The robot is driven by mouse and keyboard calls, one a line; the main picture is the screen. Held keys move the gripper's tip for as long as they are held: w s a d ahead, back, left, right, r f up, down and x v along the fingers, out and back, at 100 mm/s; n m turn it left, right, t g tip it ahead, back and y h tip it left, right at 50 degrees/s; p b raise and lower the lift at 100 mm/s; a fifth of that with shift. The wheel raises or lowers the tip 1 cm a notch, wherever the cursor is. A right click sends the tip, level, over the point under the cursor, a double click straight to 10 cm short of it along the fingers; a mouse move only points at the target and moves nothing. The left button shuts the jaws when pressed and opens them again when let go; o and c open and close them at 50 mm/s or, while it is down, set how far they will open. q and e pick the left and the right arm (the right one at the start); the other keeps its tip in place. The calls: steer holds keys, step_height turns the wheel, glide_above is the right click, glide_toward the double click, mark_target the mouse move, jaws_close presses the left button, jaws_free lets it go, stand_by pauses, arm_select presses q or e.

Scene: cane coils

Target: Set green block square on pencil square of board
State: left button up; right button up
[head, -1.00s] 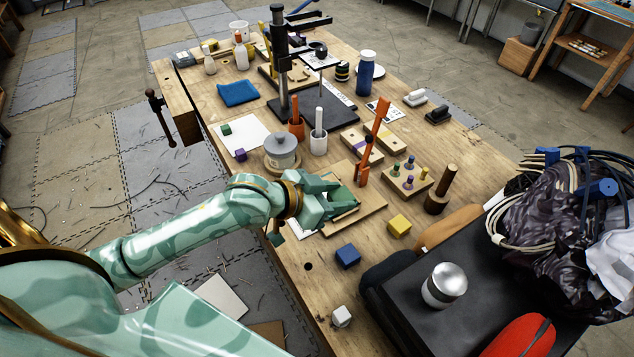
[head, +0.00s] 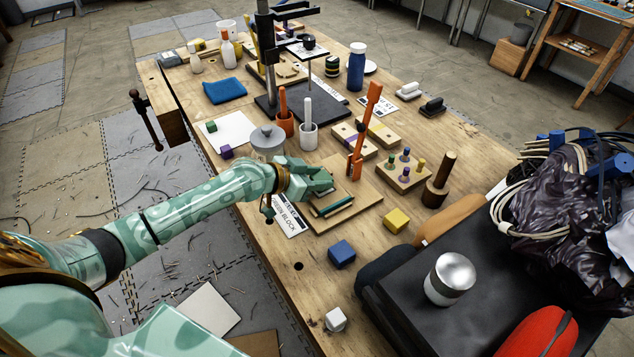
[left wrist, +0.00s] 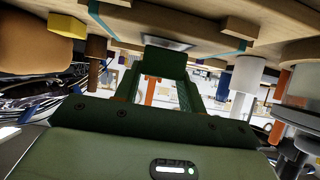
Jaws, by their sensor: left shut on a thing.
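My left gripper (head: 318,180) is over the far left part of the wooden board (head: 366,198) in the head view. It is shut on a dark green block (left wrist: 166,60), which shows between the fingers in the left wrist view. In the head view the block is hard to tell from the green gripper. Teal-edged strips (head: 332,206) lie on the board just in front of the gripper. I cannot make out the pencil square. Whether the block touches the board is unclear. My right gripper is not in view.
An orange upright tool (head: 366,125) stands behind the board. A blue block (head: 342,253) and yellow block (head: 397,220) lie in front and to the right. A lidded grey pot (head: 268,141) stands behind the gripper. A printed sheet (head: 290,221) lies left of the board.

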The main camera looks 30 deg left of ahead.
arm_select(q)
steer(key=shift+f, duration=0.35)
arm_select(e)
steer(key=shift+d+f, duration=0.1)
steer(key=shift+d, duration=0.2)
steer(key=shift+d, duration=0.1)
arm_select(q)
steer(key=shift+f, duration=0.15)
steer(key=o, duration=1)
steer(key=shift+c, duration=0.2)
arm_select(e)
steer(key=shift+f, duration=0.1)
arm_select(q)
steer(key=shift+r, duration=0.3)
steer(key=p+v, duration=0.2)
steer(key=v, duration=1)
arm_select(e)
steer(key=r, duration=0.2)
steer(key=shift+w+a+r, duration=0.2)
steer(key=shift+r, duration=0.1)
